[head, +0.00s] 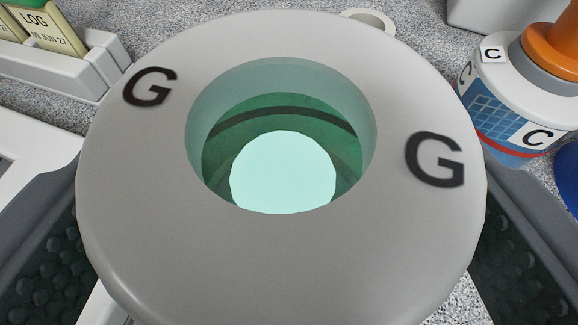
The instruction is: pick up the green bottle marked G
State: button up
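The bottle marked G (280,255) fills the middle of the head view, seen from above and very close. Its top is a wide pale grey ring with a dark letter G at the left and another at the right. The round opening in the ring shows a green inside with a dark band and a bright pale green disc. My gripper (283,235) has one dark, bumpy-padded finger at each side of the ring. The ring's rim covers the inner parts of both fingers, so contact with the bottle is hidden. The bottle's lower body is also hidden.
A bottle marked C (508,120) with an orange top stands close at the right. A pale holder (75,75) with yellow LOG cards (45,35) is at the upper left. A small pale round thing (370,18) lies behind. Speckled grey counter (120,18) shows between them.

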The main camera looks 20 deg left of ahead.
jog(key=shift+w, duration=0.2)
jog(key=c, duration=1.3)
